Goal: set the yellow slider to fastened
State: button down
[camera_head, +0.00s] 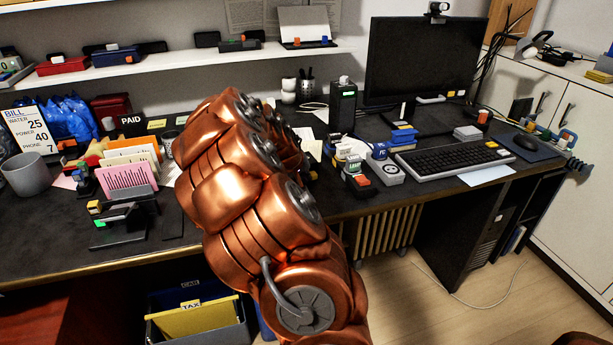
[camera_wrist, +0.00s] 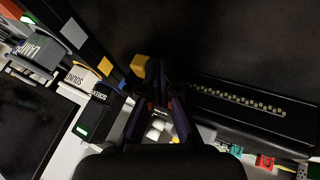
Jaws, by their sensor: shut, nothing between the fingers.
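A small yellow block (camera_wrist: 139,65), which looks like the yellow slider, shows in the wrist view against a dark surface. It lies just left of the tips of my gripper (camera_wrist: 154,68). The fingers come together at their tips with nothing between them. I cannot tell whether they touch the yellow block. Its track and any position marking are too dark to read. In the head view my copper arm hides my gripper, and I cannot pick out this slider for certain.
In the wrist view, labelled blocks (camera_wrist: 83,75) stand at left and a long dark bar with pale marks (camera_wrist: 245,100) lies at right. In the head view, a monitor (camera_head: 422,55), a keyboard (camera_head: 455,160) and a letter holder (camera_head: 127,177) crowd the desk.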

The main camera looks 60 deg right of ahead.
jog(key=w+a, duration=0.1)
jog(key=w+a+b, duration=0.1)
jog(key=a, duration=0.1)
jog(key=shift+w+a, duration=0.15)
jog(key=shift+a, duration=0.1)
jog(key=v, duration=1)
